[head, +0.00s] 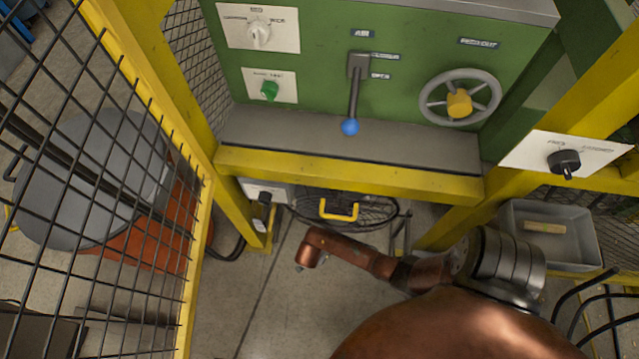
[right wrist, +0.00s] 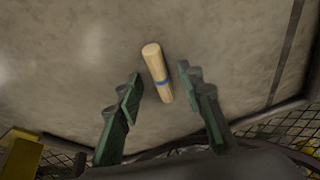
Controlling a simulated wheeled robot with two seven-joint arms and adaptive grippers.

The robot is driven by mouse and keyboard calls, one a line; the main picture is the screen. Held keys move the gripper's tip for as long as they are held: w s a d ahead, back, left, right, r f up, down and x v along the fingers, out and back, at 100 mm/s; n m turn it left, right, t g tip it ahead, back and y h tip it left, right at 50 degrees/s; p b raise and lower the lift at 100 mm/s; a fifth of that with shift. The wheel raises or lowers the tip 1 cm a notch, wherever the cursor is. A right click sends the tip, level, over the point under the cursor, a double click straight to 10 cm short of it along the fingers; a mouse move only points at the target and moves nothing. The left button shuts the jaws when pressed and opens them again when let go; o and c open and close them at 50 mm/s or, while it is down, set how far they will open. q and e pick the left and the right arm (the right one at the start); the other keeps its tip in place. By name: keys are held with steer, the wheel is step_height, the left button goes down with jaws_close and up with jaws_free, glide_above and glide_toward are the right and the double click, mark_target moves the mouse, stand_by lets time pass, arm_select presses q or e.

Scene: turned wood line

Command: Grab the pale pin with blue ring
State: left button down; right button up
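I cannot tell how far beyond the fingertips the pin is. In the head view my right arm reaches in from the lower right, and its gripper is not clearly visible. My left gripper is in neither view.
A grey tray (head: 516,257) at the right holds a pale stick-like piece (head: 545,227). A green machine (head: 320,70) with a lever (head: 354,90) and handwheel (head: 459,97) stands ahead, behind a yellow rail (head: 345,175). Mesh fencing (head: 85,150) stands at the left. Black cables lie lower right.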

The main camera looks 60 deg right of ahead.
steer(key=c, duration=0.9)
steer(key=shift+r, duration=0.1)
steer(key=shift+c, duration=0.2)
